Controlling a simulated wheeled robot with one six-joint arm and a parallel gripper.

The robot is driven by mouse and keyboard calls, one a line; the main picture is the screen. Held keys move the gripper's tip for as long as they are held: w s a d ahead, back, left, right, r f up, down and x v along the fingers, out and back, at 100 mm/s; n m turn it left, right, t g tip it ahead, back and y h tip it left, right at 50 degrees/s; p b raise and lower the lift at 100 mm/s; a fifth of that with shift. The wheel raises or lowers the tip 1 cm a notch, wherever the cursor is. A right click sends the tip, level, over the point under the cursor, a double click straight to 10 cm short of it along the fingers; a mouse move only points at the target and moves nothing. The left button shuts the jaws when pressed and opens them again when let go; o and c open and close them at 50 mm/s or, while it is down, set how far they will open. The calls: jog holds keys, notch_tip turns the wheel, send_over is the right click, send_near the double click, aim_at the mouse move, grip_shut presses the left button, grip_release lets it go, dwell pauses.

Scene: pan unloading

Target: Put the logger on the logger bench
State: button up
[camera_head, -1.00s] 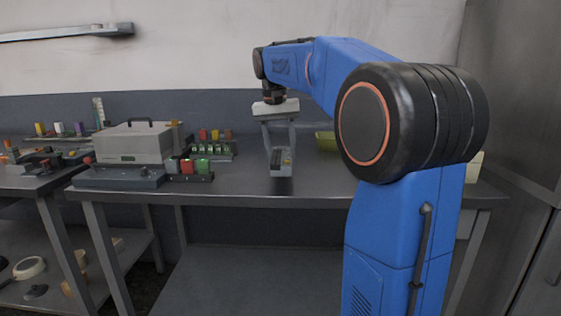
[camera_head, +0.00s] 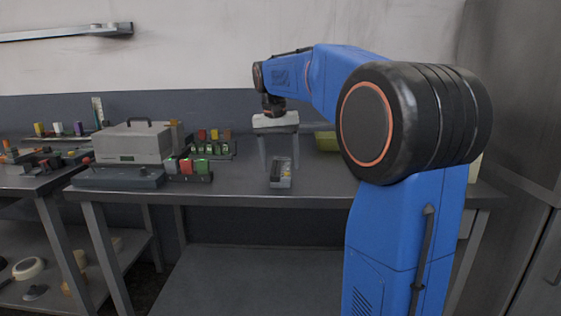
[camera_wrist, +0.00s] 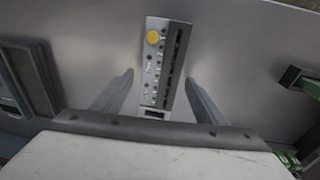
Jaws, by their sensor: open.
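The logger, a slim grey box with a yellow button and a dark slotted strip, lies on the grey bench top (camera_head: 330,185) in the head view (camera_head: 281,174). In the wrist view the logger (camera_wrist: 163,62) shows its button face between my fingers. My gripper (camera_head: 279,163) is open above and behind the logger in the head view. In the wrist view my gripper (camera_wrist: 160,78) has one finger on each side of the logger, with a gap on both sides. I cannot tell the exact height of the fingertips above the bench.
A grey instrument case (camera_head: 130,143) with a handle stands left on the bench, behind a flat control unit (camera_head: 118,177). Red and green connector blocks (camera_head: 189,168) sit beside it. A yellow-green bin (camera_head: 326,141) is at the back right. Bench room in front of the logger is clear.

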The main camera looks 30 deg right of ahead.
aim_at(276, 167)
notch_tip(276, 167, up, 12)
jog(key=a, duration=0.1)
jog(key=shift+a, duration=0.3)
jog(key=shift+s, duration=0.15)
jog(key=s+a+f+n+t, duration=0.1)
jog(key=s+a+f, duration=0.3)
jog(key=s+f, duration=0.6)
jog(key=s+a+f+n+t+y, duration=0.1)
jog(key=s+a+f+n+t, duration=0.1)
jog(key=s+a+f, duration=0.3)
jog(key=s+a+f+n+t, duration=0.1)
jog(key=s+a+f+n, duration=0.2)
jog(key=s+f, duration=1.1)
notch_tip(276, 167, down, 2)
jog(key=shift+s+a+f+n+t+y, duration=0.3)
jog(key=shift+s+a+n, duration=0.1)
jog(key=shift+a, duration=0.45)
jog(key=shift+r, duration=0.1)
